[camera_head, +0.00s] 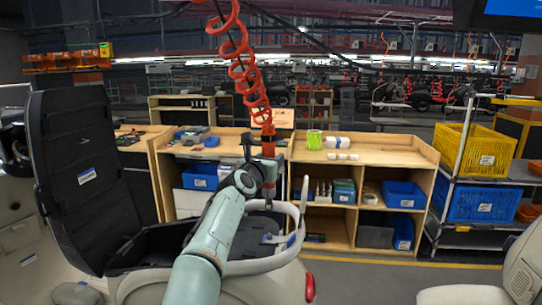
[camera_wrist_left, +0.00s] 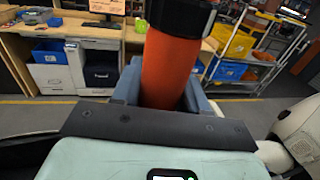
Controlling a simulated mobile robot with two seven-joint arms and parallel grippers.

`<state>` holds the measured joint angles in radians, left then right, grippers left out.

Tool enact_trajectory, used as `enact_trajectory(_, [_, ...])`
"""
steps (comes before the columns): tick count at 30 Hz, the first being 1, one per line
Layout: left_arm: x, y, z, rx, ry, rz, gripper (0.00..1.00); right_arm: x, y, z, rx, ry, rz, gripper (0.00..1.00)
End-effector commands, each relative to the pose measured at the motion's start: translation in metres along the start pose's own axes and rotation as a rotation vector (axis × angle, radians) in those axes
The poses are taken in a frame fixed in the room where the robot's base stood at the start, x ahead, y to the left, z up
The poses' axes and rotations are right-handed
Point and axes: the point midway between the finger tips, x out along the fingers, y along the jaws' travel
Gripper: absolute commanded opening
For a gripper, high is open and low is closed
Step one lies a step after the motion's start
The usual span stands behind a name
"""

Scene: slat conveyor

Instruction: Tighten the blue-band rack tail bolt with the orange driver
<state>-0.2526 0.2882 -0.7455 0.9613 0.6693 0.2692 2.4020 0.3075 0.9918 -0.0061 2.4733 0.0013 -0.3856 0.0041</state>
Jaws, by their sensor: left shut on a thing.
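The orange driver (camera_head: 267,145) hangs upright on a red coiled hose. My left gripper (camera_head: 266,168) is shut on it. In the left wrist view the driver (camera_wrist_left: 171,68) is a thick orange cylinder with a black top, standing between the blue-grey fingers (camera_wrist_left: 160,95). I cannot make out the blue-band bolt; the arm covers part of that area. My right gripper is not in view.
Behind is a wooden bench (camera_head: 375,150) with bins. A shelf rack with a yellow crate (camera_head: 482,150) stands at right. The floor between is clear.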

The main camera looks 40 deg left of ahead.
Motion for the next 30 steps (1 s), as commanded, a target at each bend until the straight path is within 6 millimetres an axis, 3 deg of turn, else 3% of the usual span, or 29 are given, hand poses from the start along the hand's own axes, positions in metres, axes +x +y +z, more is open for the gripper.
enact_trajectory(12, [0.002,0.003,-0.04,-0.003,0.006,0.005,0.0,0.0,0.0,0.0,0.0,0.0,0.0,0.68])
enact_trajectory(22, [0.001,0.001,-0.055,0.0,0.003,0.003,0.0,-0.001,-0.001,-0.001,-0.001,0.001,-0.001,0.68])
enact_trajectory(30, [0.001,-0.001,-0.074,0.002,0.005,0.001,0.0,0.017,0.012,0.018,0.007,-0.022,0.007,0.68])
